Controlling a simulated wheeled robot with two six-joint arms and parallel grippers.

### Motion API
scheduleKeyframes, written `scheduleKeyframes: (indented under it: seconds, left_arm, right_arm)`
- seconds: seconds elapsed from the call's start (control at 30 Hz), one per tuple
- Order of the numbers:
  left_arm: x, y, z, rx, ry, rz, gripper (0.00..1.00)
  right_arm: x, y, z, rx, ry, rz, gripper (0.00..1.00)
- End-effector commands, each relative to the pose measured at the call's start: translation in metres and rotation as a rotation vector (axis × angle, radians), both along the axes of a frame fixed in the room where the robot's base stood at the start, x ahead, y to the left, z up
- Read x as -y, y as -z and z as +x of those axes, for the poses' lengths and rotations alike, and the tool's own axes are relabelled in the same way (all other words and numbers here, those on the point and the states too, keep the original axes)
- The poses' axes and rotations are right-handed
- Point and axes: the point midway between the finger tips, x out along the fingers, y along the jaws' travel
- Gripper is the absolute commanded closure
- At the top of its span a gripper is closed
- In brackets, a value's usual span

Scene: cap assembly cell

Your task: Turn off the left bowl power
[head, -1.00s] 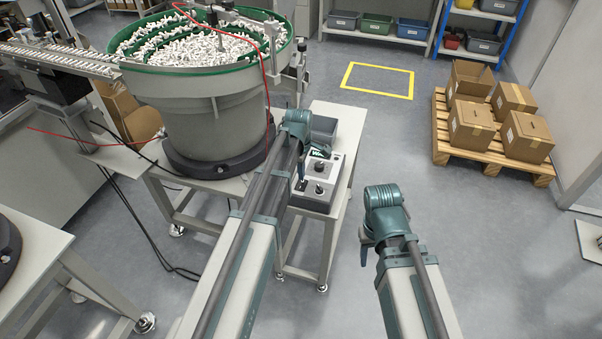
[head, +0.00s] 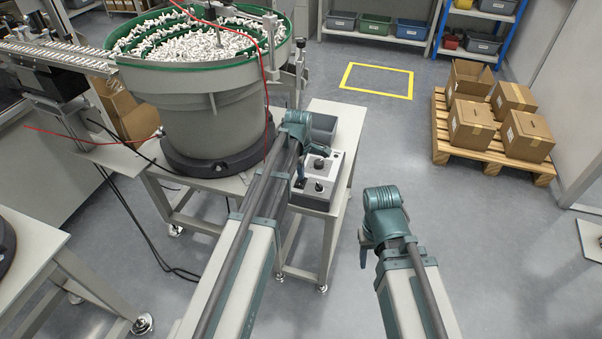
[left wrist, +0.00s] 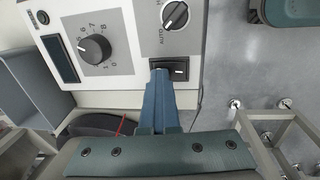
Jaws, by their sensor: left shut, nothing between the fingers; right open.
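The left bowl (head: 210,125) is a grey feeder with a green rim, full of white caps, in the head view. Its grey-white control box (head: 322,180) stands on a small stand to its right. In the left wrist view the box face shows a black rocker switch (left wrist: 180,72), a numbered dial (left wrist: 95,48), an AUTO selector (left wrist: 175,16) and a dark display (left wrist: 60,59). My left gripper (left wrist: 160,75) is shut and empty, its tip at the rocker's left end, partly covering it. My right gripper (head: 366,250) is open and empty over the floor, its fingers mostly hidden.
A grey bin (head: 323,129) sits behind the control box. Another table (head: 40,262) stands at the lower left. A pallet (head: 490,158) with cardboard boxes is at the right. The floor between stand and pallet is clear.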

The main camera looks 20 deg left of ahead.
Motion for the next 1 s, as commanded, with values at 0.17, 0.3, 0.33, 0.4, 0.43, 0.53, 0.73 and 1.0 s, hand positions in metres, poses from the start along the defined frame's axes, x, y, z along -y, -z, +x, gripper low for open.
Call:
scheduleKeyframes:
  seconds: [0.17, 0.3, 0.33, 0.4, 0.43, 0.53, 0.73, 1.0]
  left_arm:
    - [0.000, -0.001, -0.010, -0.005, 0.000, -0.001, 1.00]
    - [0.000, -0.002, -0.016, -0.006, 0.000, -0.001, 1.00]
    - [0.000, -0.002, -0.017, -0.005, 0.000, -0.001, 1.00]
    - [0.000, -0.002, -0.017, -0.005, 0.000, -0.001, 1.00]
    - [0.000, -0.002, -0.017, -0.005, 0.000, -0.001, 1.00]
    - [0.000, -0.002, -0.016, -0.004, 0.000, -0.001, 1.00]
    - [-0.001, -0.003, -0.016, -0.003, 0.000, -0.001, 1.00]
    - [-0.006, -0.019, -0.018, -0.003, 0.001, -0.001, 1.00]
  right_arm:
    - [0.000, -0.001, 0.000, 0.000, 0.000, 0.000, 0.50]
    - [0.000, -0.002, 0.000, 0.000, 0.000, 0.000, 0.50]
    - [0.000, -0.002, 0.000, 0.000, 0.000, 0.000, 0.50]
    - [0.000, -0.002, 0.000, 0.000, 0.000, 0.000, 0.50]
    - [0.000, -0.002, 0.000, 0.000, 0.000, 0.000, 0.50]
    - [0.000, -0.002, 0.000, 0.000, 0.000, 0.000, 0.50]
    - [0.000, -0.003, 0.000, 0.000, 0.000, 0.000, 0.50]
    - [0.000, -0.019, 0.000, 0.000, 0.000, 0.000, 0.50]
